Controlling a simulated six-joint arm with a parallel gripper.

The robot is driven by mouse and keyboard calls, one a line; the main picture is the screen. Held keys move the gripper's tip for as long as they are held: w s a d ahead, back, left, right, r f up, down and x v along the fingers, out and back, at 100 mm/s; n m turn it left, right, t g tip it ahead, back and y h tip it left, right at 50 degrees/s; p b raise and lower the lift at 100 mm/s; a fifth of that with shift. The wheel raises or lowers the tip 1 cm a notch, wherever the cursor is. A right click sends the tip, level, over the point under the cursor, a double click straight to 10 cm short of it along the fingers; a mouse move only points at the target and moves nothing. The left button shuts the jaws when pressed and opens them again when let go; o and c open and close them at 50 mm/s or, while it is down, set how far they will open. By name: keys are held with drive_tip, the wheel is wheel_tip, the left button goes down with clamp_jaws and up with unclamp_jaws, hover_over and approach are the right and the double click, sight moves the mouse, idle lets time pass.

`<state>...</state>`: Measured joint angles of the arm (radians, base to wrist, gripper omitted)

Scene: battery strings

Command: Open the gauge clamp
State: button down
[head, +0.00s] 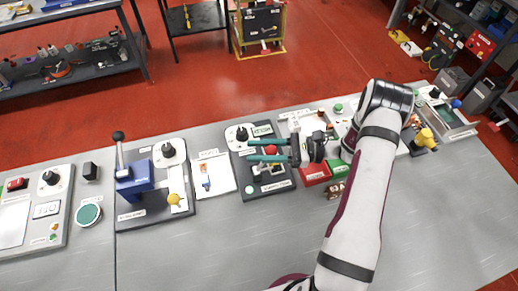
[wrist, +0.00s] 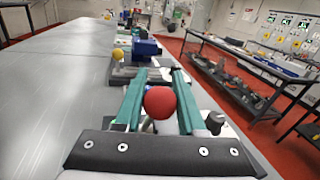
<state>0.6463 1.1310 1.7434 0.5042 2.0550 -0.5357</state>
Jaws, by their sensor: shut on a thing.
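The gauge station is a dark plate (head: 284,185) on the bench in the head view. It carries a green display (head: 262,130), a black knob on a white base (head: 242,134) and a red ball knob (head: 271,150). My gripper (head: 250,150) reaches in from the right, its two green fingers lying level on either side of the red ball knob. In the wrist view the red ball knob (wrist: 160,102) sits between the fingers, close to the palm, and the gripper is shut on it. A pale stem shows below the ball. The clamp's jaws are too small and hidden to make out.
A red bin (head: 314,173) and green bin (head: 340,169) sit right of the plate, under my wrist. The bench front is clear.

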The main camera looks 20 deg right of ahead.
drive_tip(key=shift+a, duration=0.1)
drive_tip(key=a+h, duration=0.2)
drive_tip(key=a+f+n+h, duration=0.1)
drive_tip(key=a+h, duration=0.1)
drive_tip(key=h, duration=0.1)
drive_tip(key=a+g+h, duration=0.1)
drive_tip(key=a+h, duration=0.1)
drive_tip(key=shift+f+n+h, duration=0.15)
drive_tip(key=shift+n+h, duration=0.25)
drive_tip(key=shift+a+f+h, duration=0.5)
drive_tip(key=shift+h, duration=0.4)
drive_tip(key=shift+g, duration=0.3)
drive_tip(key=c, duration=0.5)
unclamp_jaws()
